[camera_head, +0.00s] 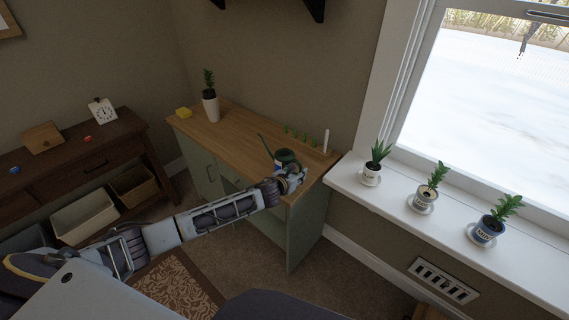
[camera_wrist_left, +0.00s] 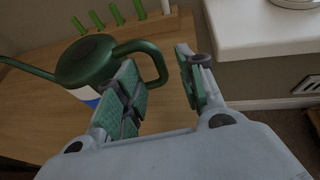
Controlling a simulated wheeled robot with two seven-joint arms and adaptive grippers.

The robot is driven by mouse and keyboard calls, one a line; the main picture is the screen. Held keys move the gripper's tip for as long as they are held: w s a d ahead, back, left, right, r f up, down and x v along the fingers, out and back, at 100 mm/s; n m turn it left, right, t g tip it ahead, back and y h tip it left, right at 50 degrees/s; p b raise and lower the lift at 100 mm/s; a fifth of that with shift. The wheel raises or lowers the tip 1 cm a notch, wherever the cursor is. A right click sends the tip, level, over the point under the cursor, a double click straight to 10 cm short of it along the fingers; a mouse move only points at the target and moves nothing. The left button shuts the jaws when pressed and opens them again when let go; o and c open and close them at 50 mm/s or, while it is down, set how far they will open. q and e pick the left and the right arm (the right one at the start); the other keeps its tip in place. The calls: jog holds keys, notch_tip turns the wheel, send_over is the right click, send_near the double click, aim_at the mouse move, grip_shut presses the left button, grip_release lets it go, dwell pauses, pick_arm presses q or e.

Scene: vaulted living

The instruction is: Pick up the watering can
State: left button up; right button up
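The watering can (camera_head: 286,157) is dark green and stands at the right end of the wooden cabinet top, its thin spout pointing left. In the left wrist view the can (camera_wrist_left: 88,62) shows its round top, its spout at left and a looped handle (camera_wrist_left: 155,62) at right; a blue and white lower part peeks out below. My left gripper (camera_head: 291,181) is at the cabinet's front right edge, close to the can. In the left wrist view its fingers (camera_wrist_left: 162,88) are apart, with the handle's lower end between them. The fingers partly hide the can's body. My right gripper is not in view.
Several green pegs (camera_head: 296,133) and a white candle (camera_head: 326,141) stand behind the can. The windowsill (camera_head: 450,228) with several potted plants is close on the right.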

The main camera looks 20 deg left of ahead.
pick_arm(q)
jog(key=shift+x, duration=1)
grip_shut()
jog(key=shift+r, duration=0.2)
